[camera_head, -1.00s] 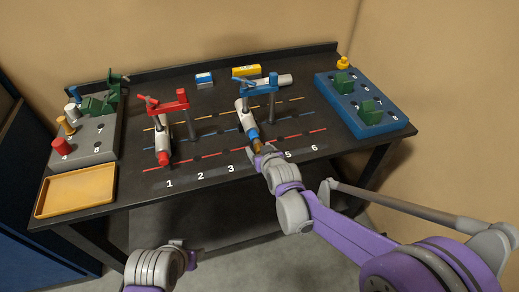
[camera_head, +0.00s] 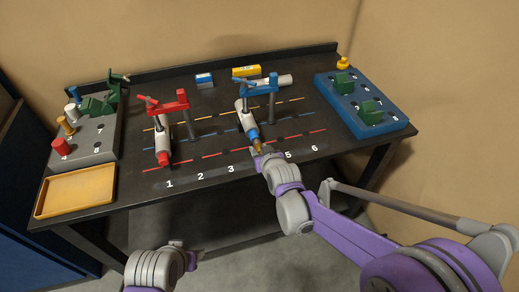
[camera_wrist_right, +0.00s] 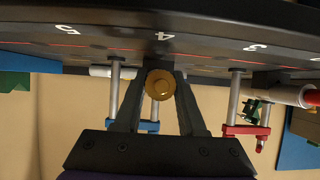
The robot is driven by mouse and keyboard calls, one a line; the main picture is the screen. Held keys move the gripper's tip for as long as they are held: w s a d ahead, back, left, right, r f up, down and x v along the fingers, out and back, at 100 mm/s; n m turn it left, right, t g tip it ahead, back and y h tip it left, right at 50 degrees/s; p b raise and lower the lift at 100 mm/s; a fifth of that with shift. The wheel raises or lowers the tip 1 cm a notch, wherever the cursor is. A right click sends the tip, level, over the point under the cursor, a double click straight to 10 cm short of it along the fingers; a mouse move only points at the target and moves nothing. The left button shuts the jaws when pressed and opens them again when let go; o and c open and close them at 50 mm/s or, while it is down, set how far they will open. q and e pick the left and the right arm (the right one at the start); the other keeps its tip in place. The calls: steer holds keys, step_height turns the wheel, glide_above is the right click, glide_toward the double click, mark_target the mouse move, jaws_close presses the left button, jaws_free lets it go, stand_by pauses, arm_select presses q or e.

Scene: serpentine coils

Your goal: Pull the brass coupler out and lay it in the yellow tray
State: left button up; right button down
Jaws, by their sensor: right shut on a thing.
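The brass coupler (camera_head: 257,146) sits at the near end of the blue-collared white cylinder (camera_head: 247,119) under the blue clamp (camera_head: 256,85). In the right wrist view the coupler (camera_wrist_right: 160,84) shows as a round brass end between the fingers. My right gripper (camera_head: 259,152) is shut on the coupler, near the number 4 mark at the table's front. The yellow tray (camera_head: 75,209) lies empty at the table's left front. My left gripper's fingers are not clearly seen; its arm shows at the bottom left.
A red clamp (camera_head: 169,102) holds another white cylinder with a red end (camera_head: 163,158). A grey block with colored pegs (camera_head: 88,153) stands behind the tray. A blue block (camera_head: 340,110) with green pieces is at the right. The front strip between tray and gripper is mostly clear.

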stand_by(0.4)
steer(key=shift+s+d, duration=0.25)
steer(key=shift+s, duration=0.5)
steer(key=shift+s+d, duration=0.25)
steer(key=shift+s, duration=0.5)
steer(key=shift+s+d, duration=0.25)
steer(key=shift+s, duration=0.5)
steer(key=shift+d+f, duration=0.1)
